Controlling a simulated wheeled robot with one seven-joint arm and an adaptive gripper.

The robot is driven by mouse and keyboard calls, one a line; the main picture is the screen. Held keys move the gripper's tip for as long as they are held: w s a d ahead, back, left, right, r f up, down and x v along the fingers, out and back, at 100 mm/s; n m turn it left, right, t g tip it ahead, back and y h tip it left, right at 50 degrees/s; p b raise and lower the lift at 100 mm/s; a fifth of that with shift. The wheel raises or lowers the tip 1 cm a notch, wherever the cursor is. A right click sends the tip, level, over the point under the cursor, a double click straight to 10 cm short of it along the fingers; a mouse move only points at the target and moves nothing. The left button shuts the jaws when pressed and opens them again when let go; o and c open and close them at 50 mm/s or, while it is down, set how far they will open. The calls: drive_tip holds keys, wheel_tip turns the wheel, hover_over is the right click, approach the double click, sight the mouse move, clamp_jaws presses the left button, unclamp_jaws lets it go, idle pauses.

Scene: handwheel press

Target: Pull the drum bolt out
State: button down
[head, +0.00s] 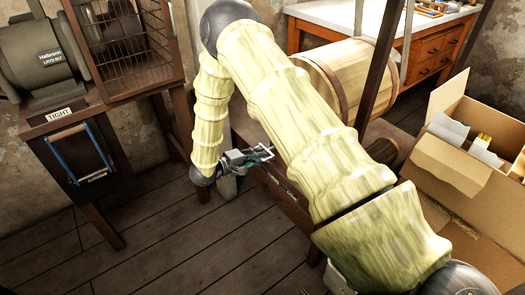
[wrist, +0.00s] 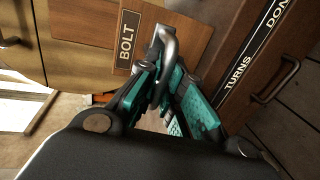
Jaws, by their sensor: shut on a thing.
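The drum bolt (wrist: 166,42) shows in the wrist view as a curved grey metal handle beside a plate lettered BOLT (wrist: 127,42). My gripper (wrist: 168,78), with teal-padded fingers, is shut on this handle, which stands up between the fingertips. In the head view my gripper (head: 252,157) is low at the front side of the wooden stand, below the drum. The drum (head: 345,72) is a pale wooden barrel, partly behind my arm. The bolt cannot be made out in the head view, and the wrist view does not show how deep it sits.
A strip lettered TURNS DONE (wrist: 255,45) and a dark metal handle (wrist: 281,80) are close right of my gripper. A cabinet with a blue handle (head: 78,150) stands left. An open cardboard box (head: 455,165) is right. The plank floor at front left is clear.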

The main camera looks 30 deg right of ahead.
drive_tip(key=shift+a+f, duration=0.1)
drive_tip(key=shift+a, duration=0.15)
drive_tip(key=c, duration=1.5)
unclamp_jaws()
drive_tip(key=shift+a, duration=0.15)
drive_tip(key=shift+d, duration=0.2)
drive_tip(key=v, duration=1.2)
drive_tip(key=shift+s, duration=0.1)
